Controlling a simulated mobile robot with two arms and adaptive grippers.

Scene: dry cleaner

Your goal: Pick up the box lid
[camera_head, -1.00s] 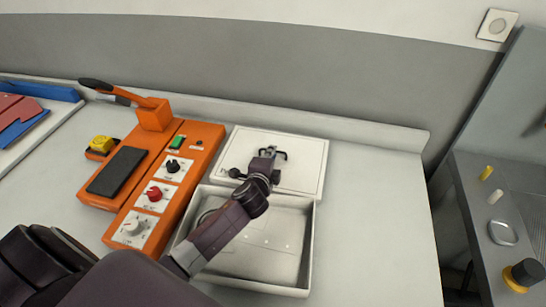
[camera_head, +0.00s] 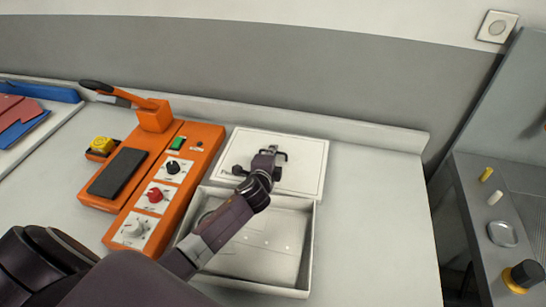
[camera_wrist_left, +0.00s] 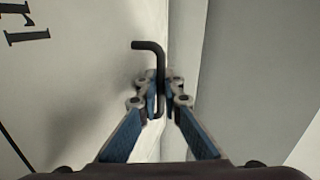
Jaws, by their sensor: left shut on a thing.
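The white box lid (camera_head: 308,165) lies flat-looking behind the open white box (camera_head: 305,275), close to its back rim. Large dark letters (camera_wrist_left: 27,27) show on the lid in the left wrist view. A dark bent handle (camera_wrist_left: 150,46) stands on the lid. My left gripper (camera_head: 268,157) reaches over the box from the front left. Its two blue-padded fingers (camera_wrist_left: 162,95) are shut on the handle in the left wrist view. My arm hides part of the lid and of the box. I cannot see any gap under the lid. My right gripper is not in view.
An orange device (camera_head: 185,190) with knobs and a raised lever (camera_head: 110,92) stands just left of the box and lid. The white counter (camera_head: 375,230) is clear on the right. A low ledge (camera_head: 385,132) and grey wall run behind. A grey side unit (camera_head: 475,200) stands at far right.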

